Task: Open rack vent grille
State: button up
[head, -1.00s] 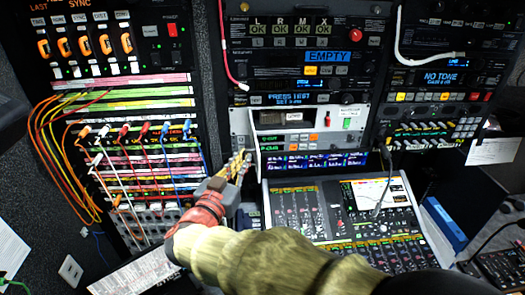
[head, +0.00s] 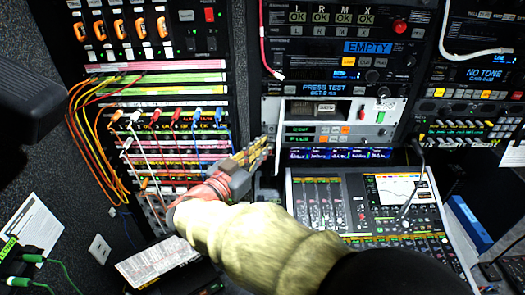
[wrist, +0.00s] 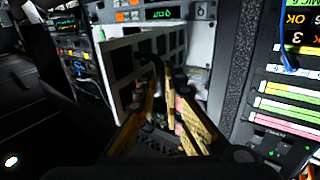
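A white panel with dark square openings, which looks like the vent grille (wrist: 125,62), stands swung out from the rack in the wrist view. In the head view it shows nearly edge-on as a thin white strip (head: 281,150) below the left end of a white-fronted unit. My gripper (head: 264,148) is just left of this strip. In the wrist view my gripper's yellow-and-black fingers (wrist: 168,92) are apart, in front of the panel's right part. A dark curved piece shows between the fingertips. I cannot tell whether the fingers touch the panel.
A patch bay (head: 150,150) with colored cables stands left of my arm. A mixing console (head: 370,215) lies below right of my gripper. Rack units (head: 335,45) rise above. A red cable (head: 263,45) and a white cable (head: 447,40) hang in front of them.

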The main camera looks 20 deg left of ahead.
jog(key=shift+o, duration=1.1)
jog(key=shift+w+d+f, duration=0.15)
jog(key=shift+w+f, duration=0.1)
jog(key=shift+w, duration=0.1)
jog(key=shift+o, duration=0.7)
jog(key=shift+s, duration=0.3)
jog(key=shift+f, duration=0.1)
jog(key=v, duration=1.2)
